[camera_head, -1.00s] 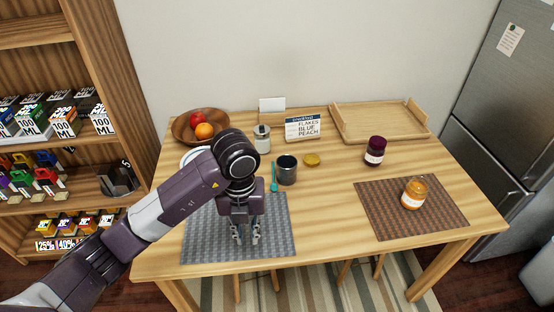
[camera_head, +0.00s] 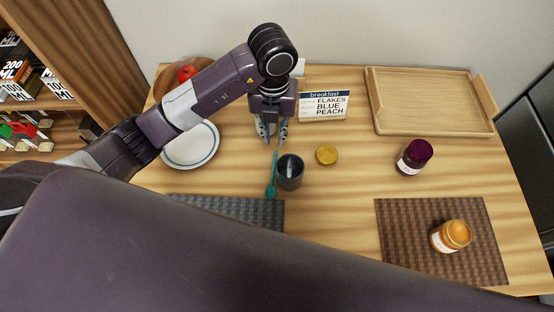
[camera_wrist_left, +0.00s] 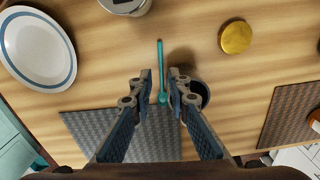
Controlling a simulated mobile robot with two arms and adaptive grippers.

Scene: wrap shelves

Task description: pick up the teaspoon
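The teal teaspoon (camera_head: 273,172) lies on the table just left of the dark grey cup (camera_head: 289,174), its bowl end toward the grey mat. My left gripper (camera_head: 272,142) points down and is open and empty, beyond the spoon's handle end in the head view. In the left wrist view the teaspoon (camera_wrist_left: 160,65) runs between the open fingers (camera_wrist_left: 160,78), with its bowl deeper between them. The cup there (camera_wrist_left: 201,90) is partly hidden behind the right finger. My right gripper is not in view.
A white plate (camera_head: 191,145) stands left of the spoon, and a yellow lid (camera_head: 326,155) lies right of the cup. A breakfast sign (camera_head: 324,106) and a wooden tray (camera_head: 382,124) are behind. Jars stand at the right. The grey mat (camera_head: 240,209) is partly hidden by my own body.

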